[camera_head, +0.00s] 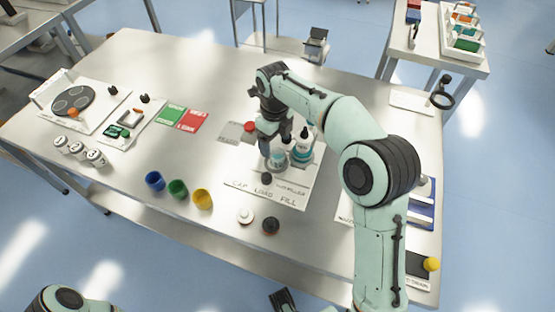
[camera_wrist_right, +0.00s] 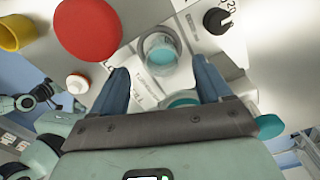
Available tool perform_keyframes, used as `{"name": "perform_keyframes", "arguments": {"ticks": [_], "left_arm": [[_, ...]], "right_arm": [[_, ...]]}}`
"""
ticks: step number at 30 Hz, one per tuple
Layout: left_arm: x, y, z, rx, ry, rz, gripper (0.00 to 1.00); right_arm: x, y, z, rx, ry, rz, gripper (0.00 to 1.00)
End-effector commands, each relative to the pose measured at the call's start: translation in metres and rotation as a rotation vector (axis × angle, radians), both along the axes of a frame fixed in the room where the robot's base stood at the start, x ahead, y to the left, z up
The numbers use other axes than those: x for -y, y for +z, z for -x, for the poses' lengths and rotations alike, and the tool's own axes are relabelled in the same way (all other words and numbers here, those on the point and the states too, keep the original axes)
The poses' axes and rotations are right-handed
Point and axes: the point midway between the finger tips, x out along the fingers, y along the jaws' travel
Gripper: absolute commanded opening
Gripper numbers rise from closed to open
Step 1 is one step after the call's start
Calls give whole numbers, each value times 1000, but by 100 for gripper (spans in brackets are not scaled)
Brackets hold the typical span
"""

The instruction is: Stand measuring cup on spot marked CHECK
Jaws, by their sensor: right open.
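The measuring cup (camera_wrist_right: 160,50) is a clear cup with teal liquid inside, seen from above in the right wrist view. In the head view the cup (camera_head: 277,160) stands upright on a white board (camera_head: 290,193) lettered CAP, LOAD, FILL. My right gripper (camera_head: 275,143) is directly above it. In the right wrist view my gripper (camera_wrist_right: 163,75) is open, its two blue-grey fingers apart and the cup just beyond the tips. I cannot read a CHECK mark in these views. My left arm (camera_head: 58,299) shows only partly; its jaws are not clear.
A bottle with teal liquid (camera_head: 303,147) stands close right of the cup. Blue (camera_head: 155,180), green (camera_head: 178,189) and yellow (camera_head: 202,198) cups stand to the left. A white disc (camera_head: 245,216) lies near the front edge.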

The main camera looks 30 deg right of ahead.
Motion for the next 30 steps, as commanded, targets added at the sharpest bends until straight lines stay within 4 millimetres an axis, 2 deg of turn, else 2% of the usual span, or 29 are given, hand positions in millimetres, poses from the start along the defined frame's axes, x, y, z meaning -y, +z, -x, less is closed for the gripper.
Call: {"name": "perform_keyframes", "arguments": {"ticks": [6, 9, 17, 18, 20, 21, 23, 25, 26, 30], "left_arm": [[0, -7, 1, 1, 0, 0, 43], [0, -8, 0, 4, 1, -1, 43], [0, -8, 0, 5, 2, -1, 43], [0, -8, 0, 5, 2, -1, 43], [0, -8, 0, 5, 2, -1, 43], [0, -8, 0, 5, 2, -1, 43], [0, -8, 0, 5, 2, -1, 43], [0, -8, 0, 5, 2, -1, 43], [0, -8, 0, 5, 2, -1, 43], [0, -8, 0, 5, 2, -1, 43]], "right_arm": [[5, -34, 8, -4, -1, 0, 78], [5, -44, 7, -3, 0, 0, 78], [4, -46, 7, 0, 1, 0, 78], [4, -46, 7, 0, 0, -1, 71], [4, -46, 7, 0, 0, -1, 52], [4, -46, 7, 0, 0, -1, 39], [4, -46, 7, 0, 0, -1, 19], [4, -46, 7, 0, 0, -1, 18], [4, -46, 7, 0, 0, -1, 13], [4, -46, 7, 0, 0, -1, 13]]}}
